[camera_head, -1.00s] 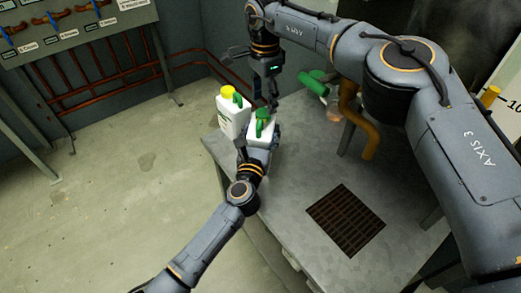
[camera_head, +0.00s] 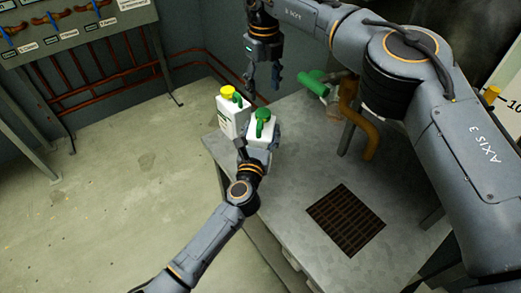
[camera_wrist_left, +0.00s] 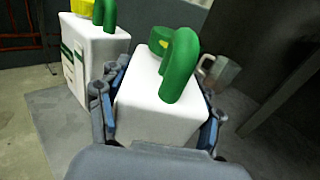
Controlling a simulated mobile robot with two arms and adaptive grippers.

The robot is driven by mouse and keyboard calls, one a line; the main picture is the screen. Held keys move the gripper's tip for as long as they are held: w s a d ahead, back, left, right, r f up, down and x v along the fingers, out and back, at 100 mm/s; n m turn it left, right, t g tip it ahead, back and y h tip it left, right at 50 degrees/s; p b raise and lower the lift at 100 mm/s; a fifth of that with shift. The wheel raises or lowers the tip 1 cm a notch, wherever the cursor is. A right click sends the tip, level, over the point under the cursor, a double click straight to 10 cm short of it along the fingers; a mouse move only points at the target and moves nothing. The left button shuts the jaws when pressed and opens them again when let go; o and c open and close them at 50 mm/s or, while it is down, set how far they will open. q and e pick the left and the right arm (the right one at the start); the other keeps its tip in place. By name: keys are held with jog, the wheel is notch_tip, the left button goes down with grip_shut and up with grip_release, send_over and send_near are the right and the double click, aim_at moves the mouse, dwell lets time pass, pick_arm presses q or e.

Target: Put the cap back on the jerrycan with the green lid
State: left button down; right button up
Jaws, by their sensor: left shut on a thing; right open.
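The white jerrycan with the green lid (camera_head: 259,131) stands near the table's left edge. Its green cap (camera_wrist_left: 158,40) sits at its top, beside the green handle (camera_wrist_left: 181,66); whether it is fully seated cannot be told. My left gripper (camera_head: 259,143) is shut on this jerrycan. In the left wrist view its blue-padded fingers (camera_wrist_left: 160,118) lie along both sides of the white body. My right gripper (camera_head: 263,82) is open and empty, above and behind the jerrycan, apart from the cap.
A second white jerrycan with a yellow cap (camera_head: 231,118) stands close to the left. A green pipe piece (camera_head: 313,83) and an orange-brown pipe (camera_head: 357,130) are at the back right. A floor-like grate (camera_head: 345,219) is set in the table (camera_head: 300,165), whose middle is clear.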

aim_at(264, 112)
jog(key=shift+f, duration=4)
jog(key=c, duration=1.2)
jog(key=m, duration=0.5)
jog(key=shift+d+m, duration=0.1)
jog(key=shift+m, duration=0.2)
jog(key=m, duration=0.5)
jog(key=shift+m, duration=0.4)
jog(key=o, duration=1.4)
jog(key=shift+c, duration=0.2)
